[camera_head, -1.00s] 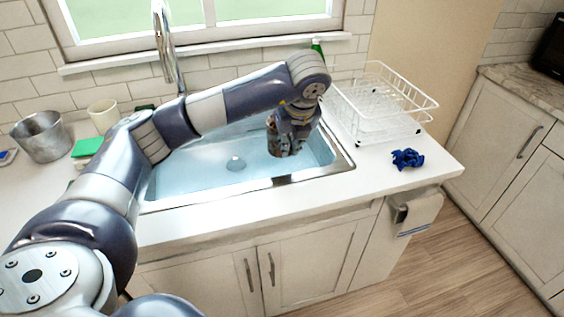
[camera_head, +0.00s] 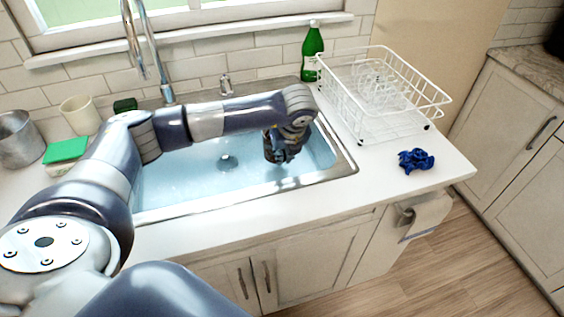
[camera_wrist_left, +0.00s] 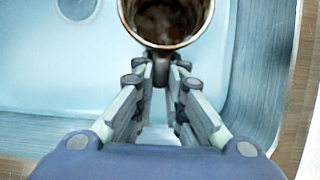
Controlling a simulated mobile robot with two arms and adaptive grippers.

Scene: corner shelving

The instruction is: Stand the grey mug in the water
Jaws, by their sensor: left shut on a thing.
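The mug (camera_wrist_left: 168,20) shows in the left wrist view at the top centre, with its open mouth towards the camera and a dark brown inside. My left gripper (camera_wrist_left: 162,76) is shut on its handle. In the head view my left gripper (camera_head: 281,157) is low inside the right part of the sink (camera_head: 345,166), and it largely hides the mug. Pale blue water (camera_head: 185,185) lies in the sink. I cannot tell whether the mug touches the sink bottom. My right gripper is not in view.
A white wire dish rack (camera_head: 440,100) stands right of the sink, a green bottle (camera_head: 312,55) behind it. A crumpled blue cloth (camera_head: 416,160) lies on the right counter. A tap (camera_head: 150,50), cream cup (camera_head: 80,115), metal pot (camera_head: 18,142) and green sponge (camera_head: 66,150) are at the left.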

